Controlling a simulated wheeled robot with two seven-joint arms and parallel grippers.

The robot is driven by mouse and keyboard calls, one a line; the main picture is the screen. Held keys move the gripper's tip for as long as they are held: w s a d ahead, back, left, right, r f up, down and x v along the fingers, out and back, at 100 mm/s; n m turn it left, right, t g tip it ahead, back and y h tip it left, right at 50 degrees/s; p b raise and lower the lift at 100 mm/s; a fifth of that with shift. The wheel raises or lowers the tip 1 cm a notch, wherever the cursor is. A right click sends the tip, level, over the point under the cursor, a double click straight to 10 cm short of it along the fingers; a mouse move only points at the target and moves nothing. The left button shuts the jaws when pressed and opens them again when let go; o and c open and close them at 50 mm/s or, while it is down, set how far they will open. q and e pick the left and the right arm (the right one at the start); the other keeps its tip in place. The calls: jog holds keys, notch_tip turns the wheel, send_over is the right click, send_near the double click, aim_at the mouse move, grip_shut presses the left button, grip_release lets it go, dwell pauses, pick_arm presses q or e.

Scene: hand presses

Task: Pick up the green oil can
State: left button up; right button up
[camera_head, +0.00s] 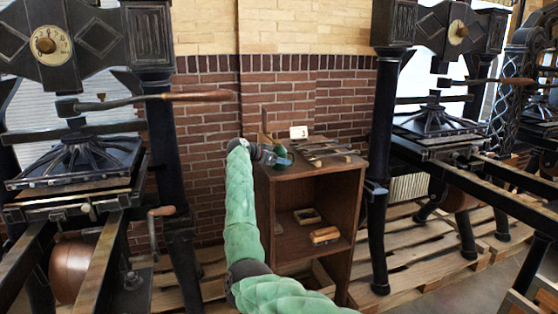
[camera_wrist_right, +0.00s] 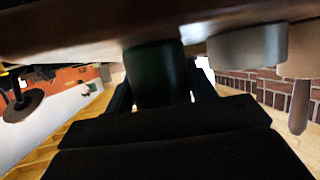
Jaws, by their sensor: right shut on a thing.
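The green oil can (camera_head: 283,161) is at the left end of the wooden cabinet's top in the head view. My right gripper (camera_head: 274,157) reaches it from the left, on the green-sleeved arm. In the right wrist view the can's dark green body (camera_wrist_right: 156,72) stands between the two dark fingers, and the right gripper (camera_wrist_right: 160,92) is shut on it. Part of the can is hidden by the gripper in the head view. I cannot tell whether the can still touches the cabinet top. My left gripper is not in view.
Black hand presses (camera_head: 75,165) stand left and right (camera_head: 440,125). A brick wall (camera_head: 205,130) is behind.

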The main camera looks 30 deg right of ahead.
aim_at(277, 147)
jog(key=shift+r, duration=0.1)
jog(key=shift+r+b, duration=0.3)
jog(key=shift+r, duration=0.25)
jog(key=r, duration=0.2)
jog(key=r+b, duration=0.1)
jog(key=shift+s+d, duration=0.3)
jog(key=shift+s, duration=0.1)
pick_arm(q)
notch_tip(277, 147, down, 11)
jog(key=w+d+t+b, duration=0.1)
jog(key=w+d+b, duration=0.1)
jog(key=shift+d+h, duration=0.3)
pick_arm(e)
jog(key=s+d+r, duration=0.6)
jog(key=s, duration=0.2)
jog(key=shift+s+d+r, duration=0.15)
jog(key=shift+s+r, duration=0.15)
jog(key=shift+r, duration=0.1)
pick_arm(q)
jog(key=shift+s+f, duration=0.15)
